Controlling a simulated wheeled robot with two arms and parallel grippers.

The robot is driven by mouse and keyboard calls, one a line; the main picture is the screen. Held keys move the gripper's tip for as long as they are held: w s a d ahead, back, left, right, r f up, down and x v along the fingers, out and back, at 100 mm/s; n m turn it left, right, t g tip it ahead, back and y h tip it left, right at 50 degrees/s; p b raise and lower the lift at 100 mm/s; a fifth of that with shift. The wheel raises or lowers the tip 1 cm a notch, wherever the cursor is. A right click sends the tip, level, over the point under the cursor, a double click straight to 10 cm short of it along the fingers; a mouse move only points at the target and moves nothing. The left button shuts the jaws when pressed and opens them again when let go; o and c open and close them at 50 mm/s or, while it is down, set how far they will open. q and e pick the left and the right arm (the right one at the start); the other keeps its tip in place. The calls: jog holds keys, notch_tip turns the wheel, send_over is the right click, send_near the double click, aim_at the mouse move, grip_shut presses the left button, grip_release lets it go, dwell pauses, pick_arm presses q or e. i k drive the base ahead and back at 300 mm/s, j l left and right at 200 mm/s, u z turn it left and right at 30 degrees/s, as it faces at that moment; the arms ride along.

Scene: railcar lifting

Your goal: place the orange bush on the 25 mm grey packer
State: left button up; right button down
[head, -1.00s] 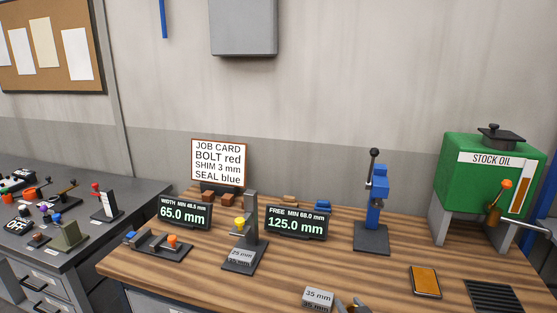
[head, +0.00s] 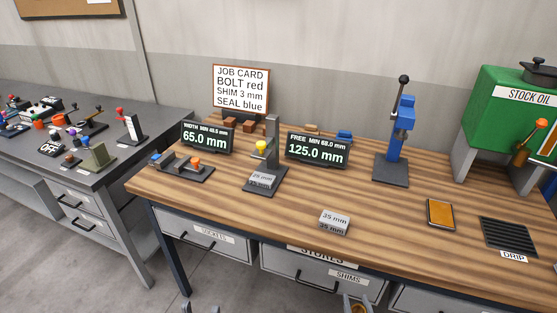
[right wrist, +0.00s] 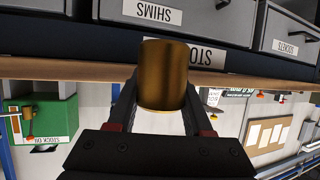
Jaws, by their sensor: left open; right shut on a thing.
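The 25 mm grey packer (head: 262,181) lies on the dark base of an upright gauge stand on the wooden bench in the head view. My right gripper (head: 357,304) is at the bottom edge, in front of the bench, shut on the orange bush. In the right wrist view the bush (right wrist: 164,75) is a brownish-gold cylinder between the fingers, apart from the packer. My left gripper (head: 200,308) is open at the bottom edge, with only its fingertips showing, and looks empty.
A 35 mm grey packer (head: 334,222) sits near the bench's front edge. Two number displays (head: 207,137) (head: 317,149) flank the gauge stand (head: 272,145). The bench middle is mostly clear.

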aim_at(263, 178)
jog(key=i+j+z, duration=0.2)
jog(key=j, duration=0.3)
jog(key=i+j+z, duration=0.1)
jog(key=j+z, duration=0.15)
jog(key=j, duration=0.3)
jog(key=i+j+z, duration=0.2)
jog(key=j, duration=0.35)
jog(key=k+l, duration=0.05)
jog(key=k, duration=0.05)
